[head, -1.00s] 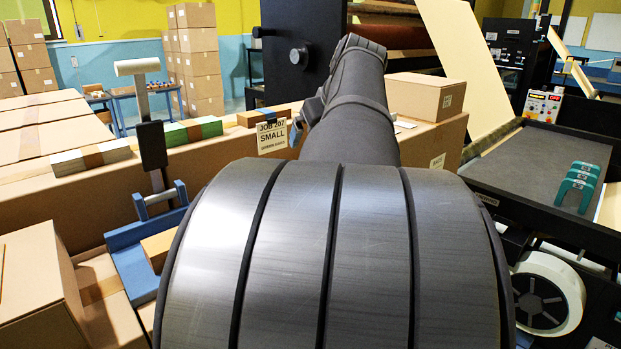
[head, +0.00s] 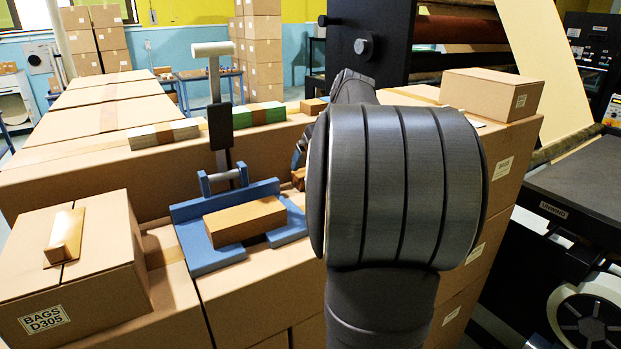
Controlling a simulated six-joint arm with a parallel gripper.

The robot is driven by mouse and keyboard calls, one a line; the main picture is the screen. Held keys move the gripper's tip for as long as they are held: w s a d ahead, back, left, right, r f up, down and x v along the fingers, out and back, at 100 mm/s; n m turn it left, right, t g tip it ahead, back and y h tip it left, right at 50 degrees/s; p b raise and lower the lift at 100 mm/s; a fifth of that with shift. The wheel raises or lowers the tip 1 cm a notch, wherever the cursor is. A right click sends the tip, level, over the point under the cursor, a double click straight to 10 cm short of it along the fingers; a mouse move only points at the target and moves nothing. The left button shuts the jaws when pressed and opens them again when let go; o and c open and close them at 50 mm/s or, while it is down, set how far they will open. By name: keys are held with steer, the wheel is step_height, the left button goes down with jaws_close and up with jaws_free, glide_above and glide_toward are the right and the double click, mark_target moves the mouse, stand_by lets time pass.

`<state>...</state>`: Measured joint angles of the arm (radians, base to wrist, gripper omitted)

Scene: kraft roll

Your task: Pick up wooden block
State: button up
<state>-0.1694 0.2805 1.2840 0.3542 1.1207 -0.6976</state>
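A brown wooden block (head: 246,221) lies in a blue U-shaped fixture (head: 207,266) on top of the cartons, left of my arm in the head view. A dark upright lever with a white cross handle rises behind the block. The block's top and front are clear to see, and nothing touches it from above. My arm's thick grey link fills the middle of the view, right of the block. My gripper's fingers are hidden behind the arm, so whether they hold anything cannot be seen.
A carton marked BAGS D305 (head: 75,270), with a small wooden piece (head: 65,238) on top, stands left of the fixture. Bundles (head: 163,134) lie on the long carton behind. A small carton (head: 492,93) and dark machinery stand right. A small brown piece (head: 299,179) shows beside my arm.

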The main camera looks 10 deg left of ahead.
steer(key=shift+s+x, duration=0.2)
steer(key=shift+x, duration=2.85)
steer(key=shift+a, duration=0.15)
steer(key=shift+c, duration=0.4)
steer(key=c, duration=0.9)
